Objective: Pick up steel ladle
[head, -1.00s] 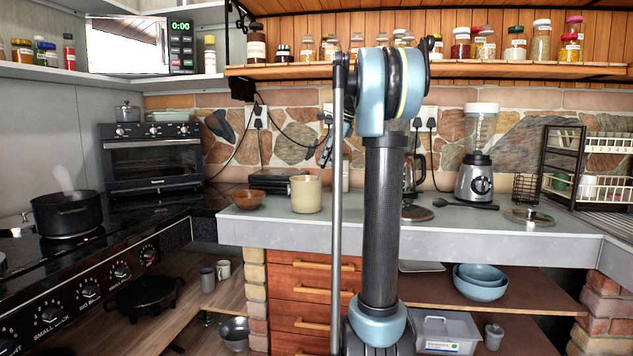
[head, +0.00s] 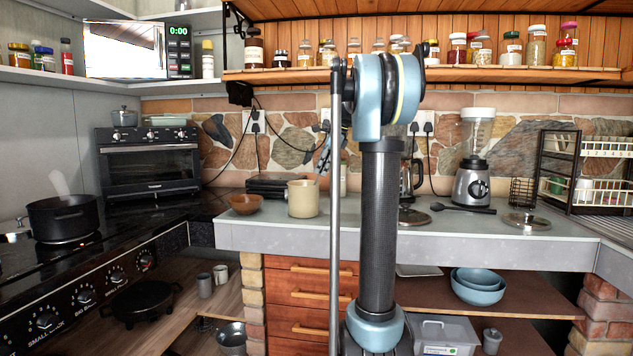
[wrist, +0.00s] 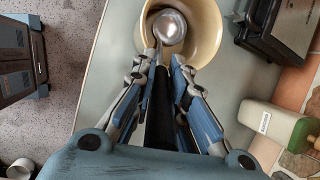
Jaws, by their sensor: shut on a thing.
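The steel ladle shows in the wrist view, with its round shiny bowl (wrist: 170,27) over the mouth of a cream crock (wrist: 207,12). Its thin handle runs back between the fingers of my gripper (wrist: 162,62). My gripper is shut on the ladle's handle. I cannot tell whether the bowl is inside the crock or just above it. In the head view the crock (head: 303,199) stands upright on the grey counter (head: 450,227). Part of my gripper (head: 325,160) shows there above the crock, mostly hidden behind my arm; the ladle cannot be made out.
A black appliance (head: 272,183) and a brown bowl (head: 245,204) stand left of the crock. A blender (head: 472,180) and a glass lid (head: 527,220) are to the right. A jar shelf (head: 480,72) hangs above.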

